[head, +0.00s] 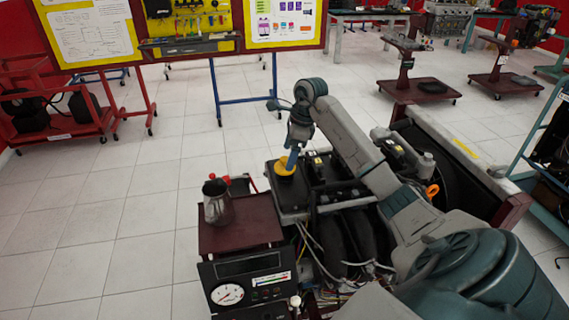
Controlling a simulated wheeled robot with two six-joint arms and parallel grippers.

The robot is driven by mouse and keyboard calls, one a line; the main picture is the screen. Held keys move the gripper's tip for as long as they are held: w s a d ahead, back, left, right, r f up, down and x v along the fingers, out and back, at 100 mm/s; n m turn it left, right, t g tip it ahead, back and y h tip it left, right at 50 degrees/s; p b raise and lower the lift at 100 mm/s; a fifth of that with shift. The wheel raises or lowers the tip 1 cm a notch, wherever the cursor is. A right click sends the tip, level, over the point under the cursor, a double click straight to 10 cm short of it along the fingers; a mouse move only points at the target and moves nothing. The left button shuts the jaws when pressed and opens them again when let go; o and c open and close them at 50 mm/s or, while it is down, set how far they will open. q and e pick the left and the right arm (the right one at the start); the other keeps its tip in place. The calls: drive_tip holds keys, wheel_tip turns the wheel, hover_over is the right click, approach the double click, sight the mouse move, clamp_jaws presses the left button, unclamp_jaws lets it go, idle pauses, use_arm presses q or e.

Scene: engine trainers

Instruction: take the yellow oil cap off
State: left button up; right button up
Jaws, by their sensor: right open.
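The yellow oil cap (284,168) sits on top of the dark engine cover (291,200) in the middle of the head view. My right gripper (290,163) comes down over the cap from above, with its blue fingers at the cap. The fingers are open; whether they touch the cap cannot be told. The gripper hides part of the cap. My left gripper is not in view.
An orange ring (432,191) and hoses lie near my right arm.

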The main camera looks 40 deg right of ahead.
sight(287, 158)
drive_tip(key=shift+p+x, duration=0.45)
drive_tip(key=shift+x, duration=1.2)
drive_tip(key=shift+a+r, duration=0.1)
drive_tip(key=c, duration=1.1)
drive_tip(key=shift+o, duration=0.2)
